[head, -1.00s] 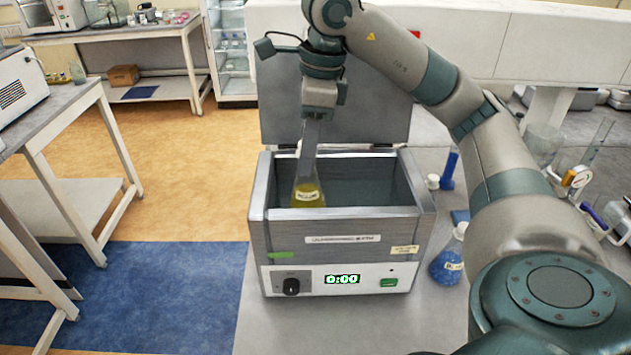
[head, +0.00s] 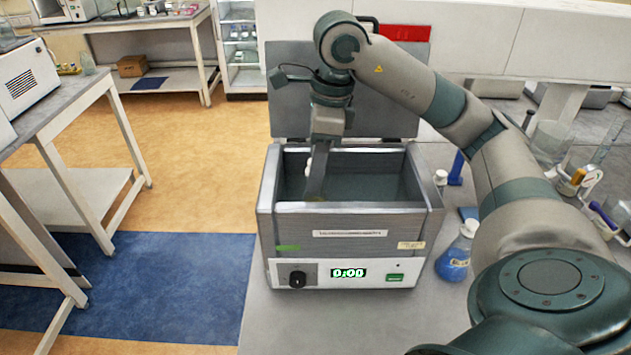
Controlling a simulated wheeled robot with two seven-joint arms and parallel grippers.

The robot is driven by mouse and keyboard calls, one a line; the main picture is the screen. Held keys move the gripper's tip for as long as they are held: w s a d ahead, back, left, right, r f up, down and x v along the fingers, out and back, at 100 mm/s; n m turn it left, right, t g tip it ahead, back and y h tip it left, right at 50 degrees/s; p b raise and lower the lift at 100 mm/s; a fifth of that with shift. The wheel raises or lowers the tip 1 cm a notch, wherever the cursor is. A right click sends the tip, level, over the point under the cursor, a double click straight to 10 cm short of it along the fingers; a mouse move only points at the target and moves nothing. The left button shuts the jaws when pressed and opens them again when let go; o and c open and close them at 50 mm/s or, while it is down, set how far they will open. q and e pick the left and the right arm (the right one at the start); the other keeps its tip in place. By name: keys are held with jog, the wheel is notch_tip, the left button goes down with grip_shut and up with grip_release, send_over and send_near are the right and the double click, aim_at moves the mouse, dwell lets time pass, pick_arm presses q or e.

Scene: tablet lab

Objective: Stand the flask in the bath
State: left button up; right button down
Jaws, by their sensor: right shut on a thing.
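The bath (head: 424,215) is a grey open-topped box on the bench, with its lid (head: 293,120) raised at the back. Its front panel has a dark knob and a display reading 0:00. My right gripper (head: 316,190) reaches down inside the left part of the bath. My left gripper is not in view.
A flask with blue liquid (head: 454,262) and a white cap stands right of the bath. A blue item (head: 456,168) and a small white-capped bottle (head: 440,178) stand behind it. The bench front is clear. Other tables stand at the left.

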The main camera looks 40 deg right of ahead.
jog(key=shift+f+p, duration=0.35)
jog(key=shift+f, duration=1.3)
jog(key=shift+f, duration=0.15)
jog(key=c, duration=1.3)
grip_release()
jog(key=shift+c, duration=0.2)
jog(key=shift+r, duration=0.25)
jog(key=shift+s+d+r+b, duration=0.1)
jog(key=shift+s+d+r, duration=0.15)
jog(key=shift+r, duration=1.7)
jog(key=shift+s+d+r+b, duration=0.15)
jog(key=shift+d+r, duration=0.05)
jog(key=shift+r, duration=1.75)
jog(key=shift+s+d+r+b, duration=0.1)
jog(key=shift+s+d+r, duration=0.15)
jog(key=shift+r, duration=1.7)
